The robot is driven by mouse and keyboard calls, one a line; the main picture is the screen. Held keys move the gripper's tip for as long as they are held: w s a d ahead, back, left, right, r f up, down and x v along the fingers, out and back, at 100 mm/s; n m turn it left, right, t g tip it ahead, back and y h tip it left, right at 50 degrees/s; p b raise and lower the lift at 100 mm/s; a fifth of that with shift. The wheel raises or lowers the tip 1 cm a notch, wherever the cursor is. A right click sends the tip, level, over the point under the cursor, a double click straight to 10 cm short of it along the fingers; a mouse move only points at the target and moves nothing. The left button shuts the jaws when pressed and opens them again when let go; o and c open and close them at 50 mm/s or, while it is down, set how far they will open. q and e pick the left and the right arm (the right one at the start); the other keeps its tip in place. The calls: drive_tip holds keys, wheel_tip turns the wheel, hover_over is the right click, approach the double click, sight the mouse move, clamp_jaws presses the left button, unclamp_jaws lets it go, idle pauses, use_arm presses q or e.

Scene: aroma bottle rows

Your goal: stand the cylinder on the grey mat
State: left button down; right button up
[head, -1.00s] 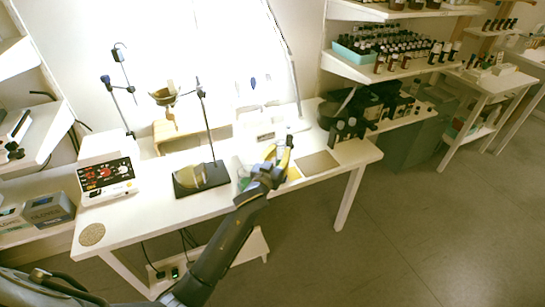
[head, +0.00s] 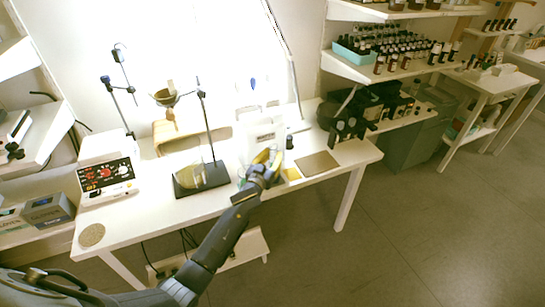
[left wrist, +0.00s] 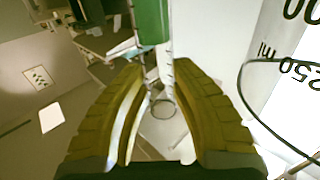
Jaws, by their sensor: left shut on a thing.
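My left gripper (head: 268,158) is over the right half of the white table, to the left of the grey mat (head: 318,164). In the left wrist view its yellow fingers (left wrist: 158,100) are shut on a clear graduated cylinder (left wrist: 165,72). A green part (left wrist: 151,20) shows along the cylinder at the top of that view, and a ring-like end shows between the fingers. In the head view the gripper and glare hide most of the cylinder. The grey mat lies flat and bare near the table's right end. My right gripper is not in view.
A black stand (head: 202,178) with a tall rod is left of the gripper. A small dark bottle (head: 290,142) stands behind the gripper, near the mat. A yellow patch (head: 292,173) lies beside the mat. A clear vessel marked 250 (left wrist: 295,85) is close by in the left wrist view.

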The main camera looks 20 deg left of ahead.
use_arm(q)
drive_tip(key=shift+w+a+f, duration=0.1)
drive_tip(key=shift+f, duration=0.2)
drive_tip(key=c, duration=1.2)
unclamp_jaws()
drive_tip(key=shift+c, duration=0.2)
